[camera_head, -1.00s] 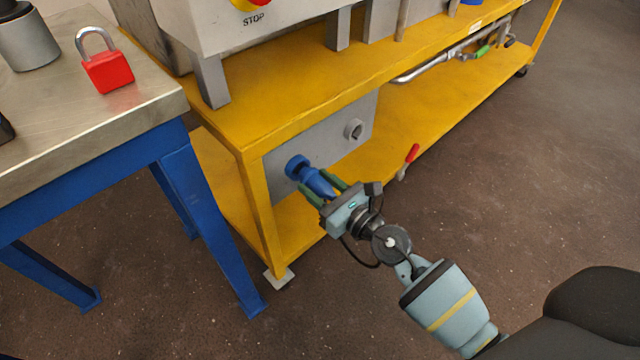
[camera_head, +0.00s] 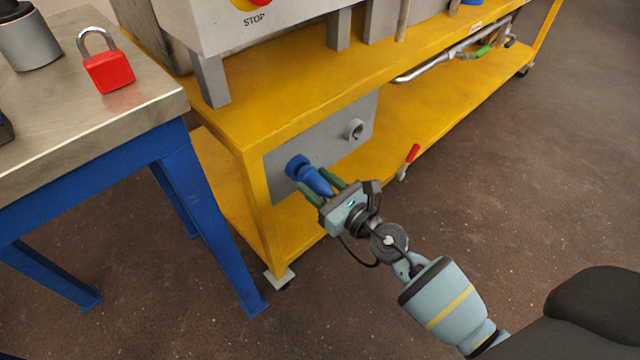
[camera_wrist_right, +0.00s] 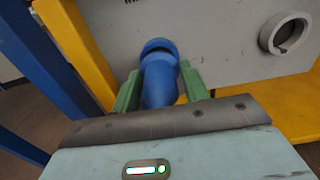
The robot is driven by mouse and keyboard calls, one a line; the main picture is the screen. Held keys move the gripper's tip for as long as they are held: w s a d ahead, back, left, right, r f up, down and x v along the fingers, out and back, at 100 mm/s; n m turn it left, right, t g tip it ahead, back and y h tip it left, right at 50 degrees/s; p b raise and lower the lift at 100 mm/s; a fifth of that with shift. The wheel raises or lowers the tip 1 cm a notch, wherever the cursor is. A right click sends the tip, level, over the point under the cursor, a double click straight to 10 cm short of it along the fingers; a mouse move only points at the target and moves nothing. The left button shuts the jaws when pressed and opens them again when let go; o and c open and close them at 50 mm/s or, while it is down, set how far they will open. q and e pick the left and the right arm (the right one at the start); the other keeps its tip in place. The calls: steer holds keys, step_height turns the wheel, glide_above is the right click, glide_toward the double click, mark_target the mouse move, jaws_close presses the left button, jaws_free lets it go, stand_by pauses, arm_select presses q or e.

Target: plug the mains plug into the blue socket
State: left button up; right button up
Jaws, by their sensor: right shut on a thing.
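The blue socket (camera_head: 296,165) sits on a grey panel under the yellow bench; its rim also shows in the right wrist view (camera_wrist_right: 158,47). The mains plug (camera_head: 317,181) is blue and points at the socket. My right gripper (camera_head: 323,187) is shut on the plug, with green fingers on both sides of it. In the right wrist view the plug (camera_wrist_right: 160,84) lines up with the socket, and its front meets or overlaps the socket's rim. I cannot tell how deep it sits. My left gripper is not in view.
A grey round fitting (camera_head: 354,129) is on the panel (camera_head: 325,135) to the right of the socket. The yellow bench leg (camera_head: 263,220) stands close on the left. A blue-legged table (camera_head: 195,200) with a red padlock (camera_head: 109,72) is further left. A red-handled valve (camera_head: 411,156) is to the right.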

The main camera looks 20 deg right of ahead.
steer(key=shift+x, duration=1)
steer(key=o, duration=1.4)
steer(key=shift+c, duration=0.2)
steer(key=v, duration=0.8)
